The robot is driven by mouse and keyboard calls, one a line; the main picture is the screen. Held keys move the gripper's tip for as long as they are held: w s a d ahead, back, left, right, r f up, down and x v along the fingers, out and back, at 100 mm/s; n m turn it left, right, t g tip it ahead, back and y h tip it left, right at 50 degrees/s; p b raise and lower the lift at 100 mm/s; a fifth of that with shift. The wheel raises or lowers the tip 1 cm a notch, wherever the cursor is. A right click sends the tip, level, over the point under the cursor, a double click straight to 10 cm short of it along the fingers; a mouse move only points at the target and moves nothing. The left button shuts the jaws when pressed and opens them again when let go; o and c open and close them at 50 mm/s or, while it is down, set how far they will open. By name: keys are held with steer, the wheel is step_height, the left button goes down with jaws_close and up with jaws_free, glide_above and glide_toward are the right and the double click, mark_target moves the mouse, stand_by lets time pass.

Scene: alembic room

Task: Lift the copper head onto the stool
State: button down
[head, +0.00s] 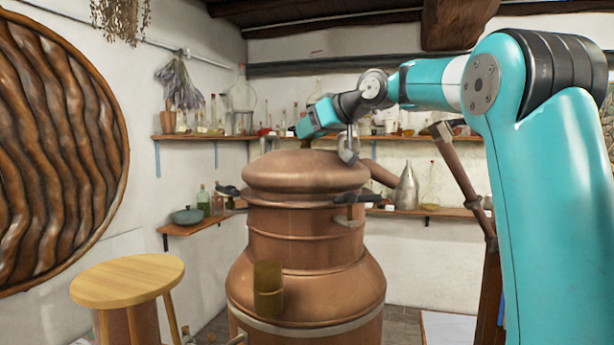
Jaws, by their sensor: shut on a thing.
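The copper head (306,172) is a wide domed lid on top of the large copper still (300,272). A copper pipe (379,172) runs from its right side. My gripper (348,152) is at the top of the dome, pointing down and shut on the head, though the exact grip is small and partly hidden. The head looks level and I see no clear gap under it. The round wooden stool (127,281) stands at the lower left, its seat bare.
Dark clamps (351,199) sit at the still's rim. A brass cup-like fitting (268,288) sticks out in front. Shelves with glassware (215,135) line the walls. A large carved round panel (55,150) hangs at left. Open air lies between still and stool.

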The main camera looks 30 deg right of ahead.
step_height(320, 180, up, 10)
steer(key=p, duration=0.2)
steer(key=shift+r+p, duration=0.15)
steer(key=shift+p, duration=0.2)
stand_by(0.4)
steer(key=c, duration=1.6)
jaws_free()
jaws_close()
